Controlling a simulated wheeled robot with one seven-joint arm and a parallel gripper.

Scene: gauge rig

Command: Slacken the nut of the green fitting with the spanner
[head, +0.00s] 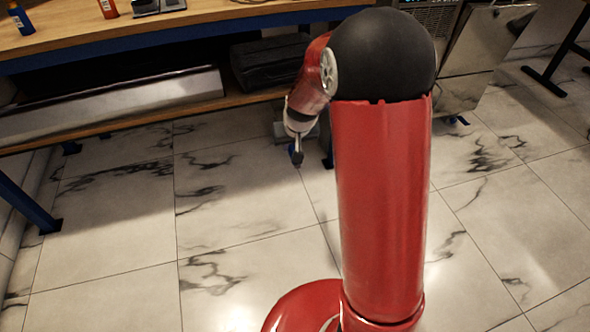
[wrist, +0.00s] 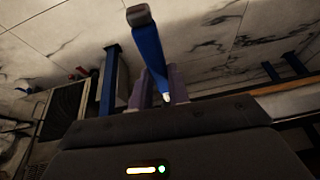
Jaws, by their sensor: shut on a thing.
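My gripper shows in the wrist view (wrist: 160,88), with purple fingers shut on a blue bar with a grey end, which looks like the spanner (wrist: 149,48). The bar sticks out past the fingers toward the top of that view. In the head view my gripper (head: 297,152) is small and hangs low in front of the bench, partly beside my red arm. What it holds is too small to make out there. The green fitting and its nut show in neither view.
A wooden bench (head: 190,16) runs along the back left, with an orange bottle (head: 107,8) and a blue bottle (head: 20,18) on it. A black case (head: 285,62) and a long silver box (head: 110,105) lie on its lower shelf. The marble floor in front is clear.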

